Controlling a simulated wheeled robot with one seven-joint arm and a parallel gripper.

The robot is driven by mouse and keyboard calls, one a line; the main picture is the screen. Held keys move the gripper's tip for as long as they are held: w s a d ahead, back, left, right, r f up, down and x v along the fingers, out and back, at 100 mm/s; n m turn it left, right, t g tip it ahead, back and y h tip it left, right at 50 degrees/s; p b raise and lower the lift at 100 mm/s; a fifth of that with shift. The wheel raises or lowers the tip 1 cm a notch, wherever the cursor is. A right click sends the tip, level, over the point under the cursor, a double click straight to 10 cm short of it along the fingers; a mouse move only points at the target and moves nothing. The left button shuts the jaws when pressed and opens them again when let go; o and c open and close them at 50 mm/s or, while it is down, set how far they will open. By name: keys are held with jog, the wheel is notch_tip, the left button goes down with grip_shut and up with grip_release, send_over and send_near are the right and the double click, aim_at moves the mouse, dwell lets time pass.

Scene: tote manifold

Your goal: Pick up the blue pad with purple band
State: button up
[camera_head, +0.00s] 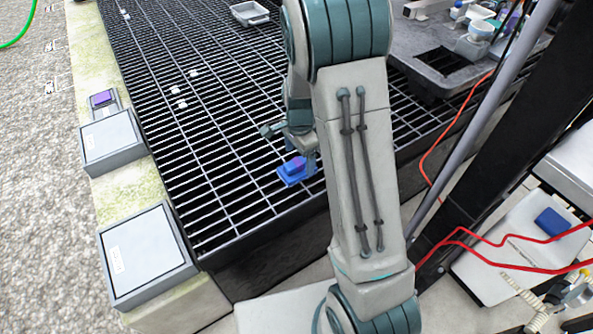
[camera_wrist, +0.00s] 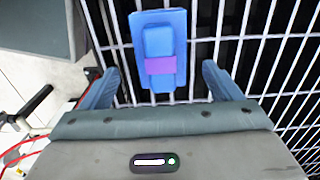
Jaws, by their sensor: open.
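The blue pad with purple band (camera_head: 291,177) lies on the black metal grating near its front edge, beside my arm. In the wrist view the blue pad (camera_wrist: 151,20) appears as a wide flat base with a narrower raised block on top. The purple band (camera_wrist: 160,65) crosses the near part of that block. My gripper (camera_wrist: 160,70) is open, with one blue finger on each side of the pad's near end. Gaps show between the fingers and the pad. In the head view my gripper (camera_head: 286,135) hangs near the pad, partly hidden by my arm.
Two grey lidded boxes (camera_head: 148,255) (camera_head: 112,140) and a small purple-topped item (camera_head: 103,98) stand on the left ledge. A grey tray (camera_head: 435,80) with containers is at right. A small grey tub (camera_head: 250,13) sits far back. Red cables (camera_head: 500,240) run at lower right.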

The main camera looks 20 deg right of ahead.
aim_at(299, 160)
notch_tip(299, 160, down, 5)
jog(key=shift+r+b, duration=0.1)
jog(key=shift+b, duration=0.85)
jog(key=c, duration=1.1)
jog(key=shift+w+r, duration=0.1)
jog(key=shift+r, duration=0.1)
notch_tip(299, 160, up, 4)
jog(key=shift+r+p, duration=0.25)
jog(key=shift+p, duration=0.9)
jog(key=d+r, duration=0.2)
jog(key=d, duration=0.2)
jog(key=d+r+p, duration=0.1)
jog(key=d+r, duration=0.1)
jog(key=d, duration=0.1)
jog(key=w+d+r+p, duration=0.1)
jog(key=d+r, duration=0.1)
jog(key=d, duration=0.2)
jog(key=shift+d+r, duration=0.1)
jog(key=shift+d, duration=0.25)
